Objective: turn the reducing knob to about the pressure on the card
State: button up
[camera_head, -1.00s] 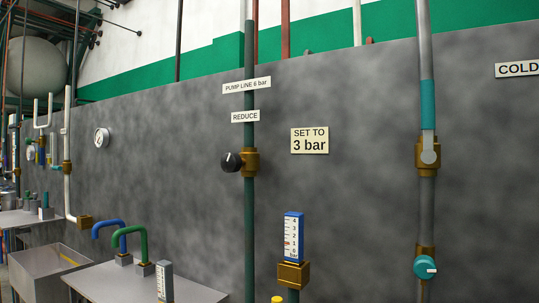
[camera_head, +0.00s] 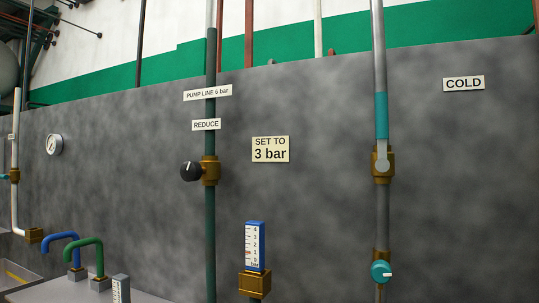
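The reducing knob (camera_head: 190,171) is a black round knob with a white pointer mark, on a brass valve body (camera_head: 210,170) in the dark green vertical pipe. A "REDUCE" label (camera_head: 206,125) is above it. The card (camera_head: 270,149) to its right reads "SET TO 3 bar". A blue gauge (camera_head: 255,246) with a white scale up to 4 bar stands on a brass block below the card. A small red mark on its scale sits low, near 1; the exact reading is too small to tell. My gripper is not in view.
Blue and green bent spouts (camera_head: 85,243) stand at the lower left. A round dial (camera_head: 54,145) is on the wall.

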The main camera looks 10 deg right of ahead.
aim_at(190, 171)
jog(key=i+j+z, duration=0.15)
jog(key=j+z, duration=0.15)
jog(key=z, duration=0.15)
jog(key=i+j+z, duration=0.15)
jog(key=j+z, duration=0.3)
jog(key=i+j+z, duration=0.15)
jog(key=j, duration=0.4)
jog(key=j+z, duration=0.15)
jog(key=j, duration=0.35)
